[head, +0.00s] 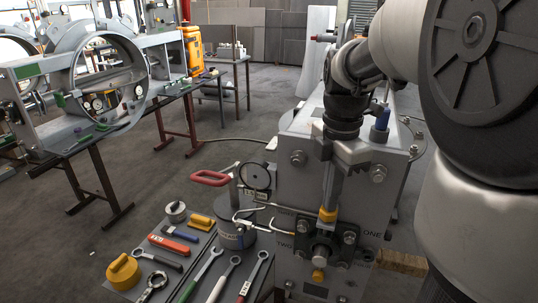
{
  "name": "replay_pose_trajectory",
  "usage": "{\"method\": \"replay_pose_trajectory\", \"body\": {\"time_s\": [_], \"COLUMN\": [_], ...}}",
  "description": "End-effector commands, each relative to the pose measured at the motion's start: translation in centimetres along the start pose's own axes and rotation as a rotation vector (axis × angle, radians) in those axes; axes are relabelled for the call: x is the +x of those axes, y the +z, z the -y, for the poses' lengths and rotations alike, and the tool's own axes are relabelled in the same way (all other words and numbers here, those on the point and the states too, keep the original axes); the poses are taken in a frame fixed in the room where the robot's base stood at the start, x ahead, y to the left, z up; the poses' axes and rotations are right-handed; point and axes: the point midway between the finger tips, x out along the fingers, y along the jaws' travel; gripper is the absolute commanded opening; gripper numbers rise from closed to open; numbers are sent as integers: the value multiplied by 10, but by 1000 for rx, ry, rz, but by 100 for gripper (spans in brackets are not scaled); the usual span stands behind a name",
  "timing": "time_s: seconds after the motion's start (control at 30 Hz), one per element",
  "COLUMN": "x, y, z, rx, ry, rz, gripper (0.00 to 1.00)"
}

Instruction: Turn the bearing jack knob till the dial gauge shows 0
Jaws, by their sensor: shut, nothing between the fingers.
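The dial gauge (256,176) has a dark round face and sits at the left side of the grey machine block; its reading is too small to tell. A yellow knob (318,276) shows below the dark round shaft end on the block's front. A second yellow piece (327,214) shows above that shaft end. I cannot tell which of the two is the bearing jack knob. My gripper (329,203) points down in front of the block, shut and empty. Its tips are right at the upper yellow piece; whether they touch it I cannot tell.
The grey machine block (288,178) carries the lettering "ONE" and "TWO". A tool table at lower left holds wrenches (203,272), a yellow round-topped piece (123,272) and a grey cylinder (236,233). A red loop handle (210,178) stands near the gauge.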

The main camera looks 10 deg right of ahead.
Motion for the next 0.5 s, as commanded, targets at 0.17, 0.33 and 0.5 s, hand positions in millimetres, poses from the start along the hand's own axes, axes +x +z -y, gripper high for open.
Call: {"method": "replay_pose_trajectory", "body": {"time_s": [0.17,0.33,0.5], "x": [0,0,0], "y": [0,0,0], "z": [0,0,0], "rx": [-202,-375,-393], "ry": [0,0,0], "rz": [0,0,0], "gripper": [0,0,0]}}
